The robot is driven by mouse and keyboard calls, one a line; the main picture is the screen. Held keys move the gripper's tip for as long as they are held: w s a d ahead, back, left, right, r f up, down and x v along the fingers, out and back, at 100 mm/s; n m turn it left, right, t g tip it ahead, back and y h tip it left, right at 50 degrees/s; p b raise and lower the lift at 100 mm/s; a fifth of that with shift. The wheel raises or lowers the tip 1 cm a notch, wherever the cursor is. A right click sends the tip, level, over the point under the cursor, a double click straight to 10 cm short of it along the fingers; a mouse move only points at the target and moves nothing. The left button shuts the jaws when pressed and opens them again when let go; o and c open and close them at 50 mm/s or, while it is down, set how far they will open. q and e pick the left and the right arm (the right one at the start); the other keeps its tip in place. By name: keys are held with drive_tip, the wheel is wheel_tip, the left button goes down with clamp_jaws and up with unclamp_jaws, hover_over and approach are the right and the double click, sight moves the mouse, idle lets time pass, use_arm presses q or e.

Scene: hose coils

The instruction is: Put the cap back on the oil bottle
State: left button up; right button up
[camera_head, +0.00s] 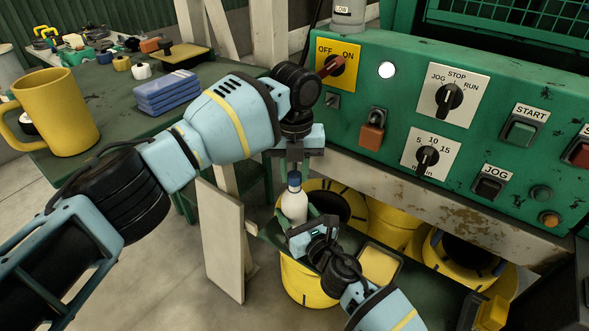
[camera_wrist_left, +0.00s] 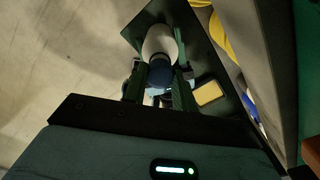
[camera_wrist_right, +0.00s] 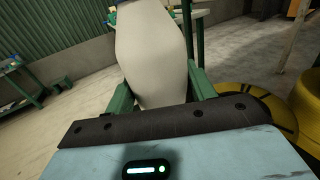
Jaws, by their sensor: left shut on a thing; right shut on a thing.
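The white oil bottle (camera_head: 294,206) stands roughly upright below the green control panel. My right gripper (camera_head: 308,222) is shut on its body, and the bottle fills the middle of the right wrist view (camera_wrist_right: 152,50) between the fingers. The blue cap (camera_head: 294,180) is at the bottle's top, in line with the neck. My left gripper (camera_head: 294,168) comes from above and is shut on the cap, which shows between its fingers in the left wrist view (camera_wrist_left: 160,74). Cap and bottle appear to touch; I cannot tell whether the cap is seated or threaded.
The green panel (camera_head: 450,60) with knobs and buttons is close behind and right.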

use_arm(q)
drive_tip(key=shift+f, duration=0.55)
drive_tip(key=m, duration=0.6)
idle(0.4)
drive_tip(key=o, duration=0.9)
drive_tip(key=shift+o, duration=0.2)
drive_tip(key=shift+r, duration=2.2)
